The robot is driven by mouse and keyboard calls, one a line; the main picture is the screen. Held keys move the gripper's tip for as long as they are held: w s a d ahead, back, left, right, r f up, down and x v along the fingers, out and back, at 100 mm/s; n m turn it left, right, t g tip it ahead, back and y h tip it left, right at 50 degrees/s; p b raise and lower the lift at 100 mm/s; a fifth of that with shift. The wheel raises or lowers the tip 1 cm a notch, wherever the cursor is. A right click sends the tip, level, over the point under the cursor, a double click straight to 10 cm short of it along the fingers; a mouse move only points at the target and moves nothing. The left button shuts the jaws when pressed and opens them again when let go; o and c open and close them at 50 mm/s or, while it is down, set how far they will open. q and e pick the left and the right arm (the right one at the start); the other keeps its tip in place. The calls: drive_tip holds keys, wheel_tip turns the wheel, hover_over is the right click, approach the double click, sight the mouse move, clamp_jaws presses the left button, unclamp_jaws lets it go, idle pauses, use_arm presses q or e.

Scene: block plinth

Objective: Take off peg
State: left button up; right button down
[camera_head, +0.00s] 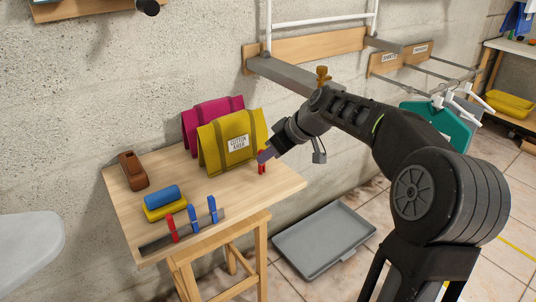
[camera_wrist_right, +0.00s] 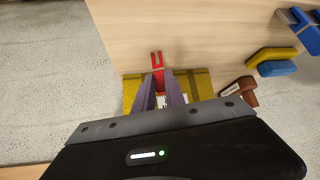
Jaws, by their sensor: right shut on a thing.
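A red peg (camera_head: 262,168) is at the right side of the yellow bag (camera_head: 217,150), which carries a white label. The peg also shows in the right wrist view (camera_wrist_right: 157,60), its forked end sticking out past my fingers. My right gripper (camera_head: 265,156) is shut on this peg, just beside the bag. In the right wrist view the purple-grey fingers (camera_wrist_right: 158,92) flank the peg, with the yellow bag behind. I cannot tell whether the peg still grips the bag's edge. My left gripper is not in view.
The wooden table (camera_head: 285,185) also holds a magenta bag (camera_head: 190,128), a brown block-like tool (camera_head: 132,170), blue and yellow rolls (camera_head: 162,196) and a dark strip (camera_head: 155,247) with red and blue pegs. A grey tray (camera_head: 322,245) lies on the floor. A wall rack (camera_head: 300,80) is behind my arm.

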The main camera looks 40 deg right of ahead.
drive_tip(key=c, duration=1.3)
unclamp_jaws()
drive_tip(key=p+v, duration=0.1)
drive_tip(key=v, duration=0.6)
drive_tip(key=shift+s+r, duration=0.25)
drive_tip(key=shift+r, duration=0.05)
drive_tip(key=shift+d, duration=0.1)
